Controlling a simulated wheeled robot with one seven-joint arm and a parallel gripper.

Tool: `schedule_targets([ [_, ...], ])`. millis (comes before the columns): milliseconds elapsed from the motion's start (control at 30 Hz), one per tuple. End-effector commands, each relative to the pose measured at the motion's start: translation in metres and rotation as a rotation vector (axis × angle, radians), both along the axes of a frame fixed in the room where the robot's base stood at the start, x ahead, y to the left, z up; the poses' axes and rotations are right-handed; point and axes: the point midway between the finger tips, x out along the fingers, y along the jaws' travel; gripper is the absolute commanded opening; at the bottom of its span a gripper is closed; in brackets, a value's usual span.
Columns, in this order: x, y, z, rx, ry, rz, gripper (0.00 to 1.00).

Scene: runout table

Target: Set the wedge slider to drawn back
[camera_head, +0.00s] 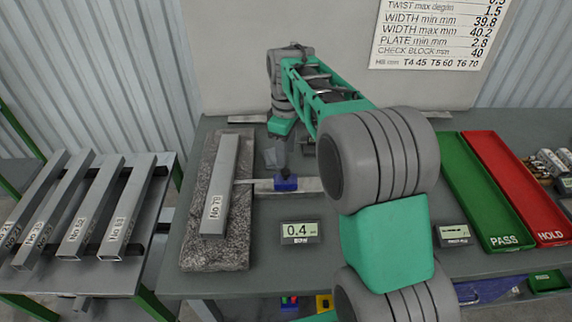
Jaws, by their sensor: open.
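The wedge slider appears to be the small blue block (286,184) on a flat grey rail (309,186) in the middle of the table. A thin pale strip (246,182) runs left from the block to the side of the bar marked No 70 (213,207). I cannot tell whether it touches the bar. My gripper (278,166) points down just above and behind the blue block. Its jaws are open, small and partly blurred in the picture. Whether a finger touches the block cannot be told.
The No 70 bar lies on a granite slab (226,257). A small display (300,232) reading 0.4 stands in front of the rail. More bars lie on a rack (88,277) at left. Green PASS (487,190) and red HOLD (516,185) trays are at right. My arm hides the table's right middle.

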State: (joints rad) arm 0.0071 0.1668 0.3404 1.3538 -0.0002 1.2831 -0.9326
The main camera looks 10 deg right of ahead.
Motion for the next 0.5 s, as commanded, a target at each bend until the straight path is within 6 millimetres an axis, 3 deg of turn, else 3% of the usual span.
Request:
schedule_targets([
  [300,-0.001,0.000,-0.055,0.000,0.001,-0.002,0.48],
  [500,0.000,0.000,-0.063,0.000,-0.002,-0.003,0.48],
])
